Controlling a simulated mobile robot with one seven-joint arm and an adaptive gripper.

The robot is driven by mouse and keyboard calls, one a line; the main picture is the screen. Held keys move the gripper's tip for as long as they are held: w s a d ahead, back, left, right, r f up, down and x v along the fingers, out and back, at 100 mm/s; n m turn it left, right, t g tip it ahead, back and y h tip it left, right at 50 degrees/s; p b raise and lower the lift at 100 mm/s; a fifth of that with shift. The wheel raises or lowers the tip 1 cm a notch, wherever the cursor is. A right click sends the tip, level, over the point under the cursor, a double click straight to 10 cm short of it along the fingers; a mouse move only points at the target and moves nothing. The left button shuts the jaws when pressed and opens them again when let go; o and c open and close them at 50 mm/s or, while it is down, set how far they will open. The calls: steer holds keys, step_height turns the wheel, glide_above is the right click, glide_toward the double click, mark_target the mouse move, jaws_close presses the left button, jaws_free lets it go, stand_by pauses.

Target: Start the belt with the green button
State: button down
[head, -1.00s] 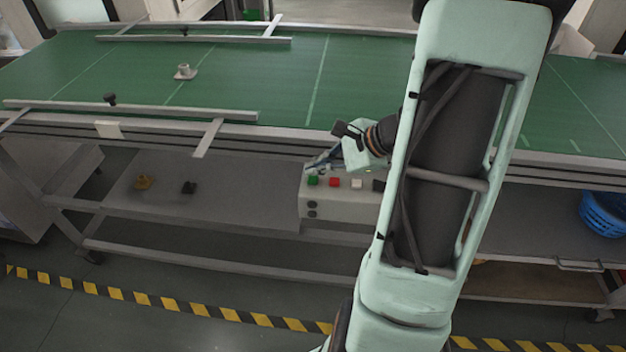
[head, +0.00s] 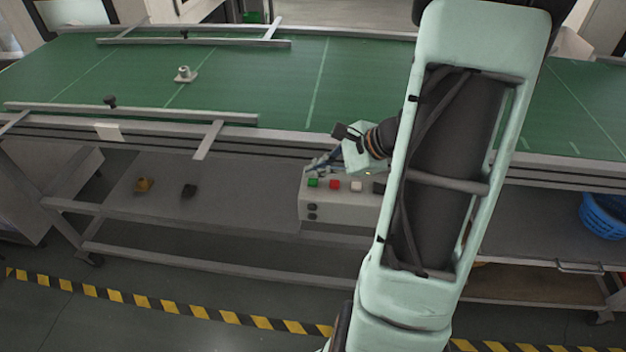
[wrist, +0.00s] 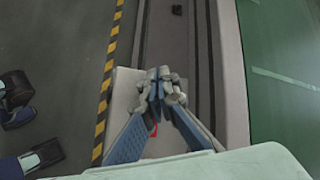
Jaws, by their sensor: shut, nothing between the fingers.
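The green button (head: 313,183) is on the top of a pale control box (head: 340,207) below the belt's front edge. A red button (head: 334,184) and a white button (head: 356,186) sit to its right. My gripper (head: 314,169) is shut and empty, close above the green button's end of the box. In the wrist view the closed fingertips (wrist: 160,74) lie over the box (wrist: 124,88), and a bit of red (wrist: 154,130) shows between the fingers. The green button is hidden there; I cannot tell whether the fingertips touch it. The green belt (head: 260,85) stretches behind.
A small pale flanged part (head: 185,73) stands on the belt between metal guide rails (head: 150,112). A brass-coloured part (head: 144,185) and a dark part (head: 189,190) are on the grey shelf (head: 240,205) below. A blue basket (head: 603,217) is at the right.

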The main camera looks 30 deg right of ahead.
steer(key=shift+f, duration=0.15)
steer(key=shift+f+b, duration=0.25)
steer(key=shift+b, duration=0.3)
